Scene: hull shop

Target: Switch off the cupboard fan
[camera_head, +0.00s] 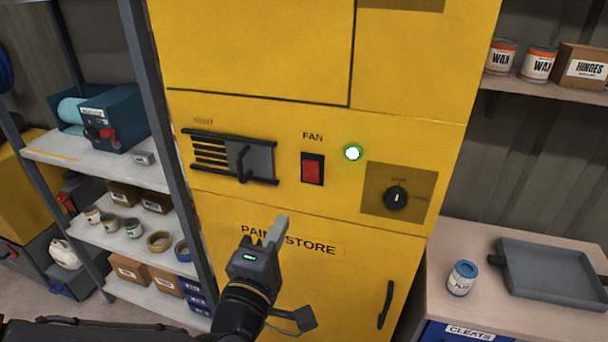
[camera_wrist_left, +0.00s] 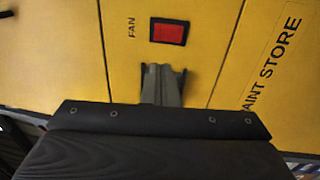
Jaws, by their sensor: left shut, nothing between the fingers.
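The yellow paint store cupboard (camera_head: 300,240) fills the middle of the head view. Its fan switch (camera_head: 312,169) is a red rocker in a black frame under the word FAN. The switch also shows in the left wrist view (camera_wrist_left: 168,33), just beyond the fingertips. My left gripper (camera_head: 278,226) is shut and empty, below and a little left of the switch in the head view. It also shows in the left wrist view (camera_wrist_left: 162,72). My right gripper is not in view.
A slatted vent (camera_head: 225,157) with a slider is left of the switch. A dark knob (camera_head: 396,198) is to the right. A door handle (camera_head: 386,305) stands out lower down. Shelves (camera_head: 100,162) hold tins and boxes at left; a bench (camera_head: 480,235) bears a tray (camera_head: 552,272).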

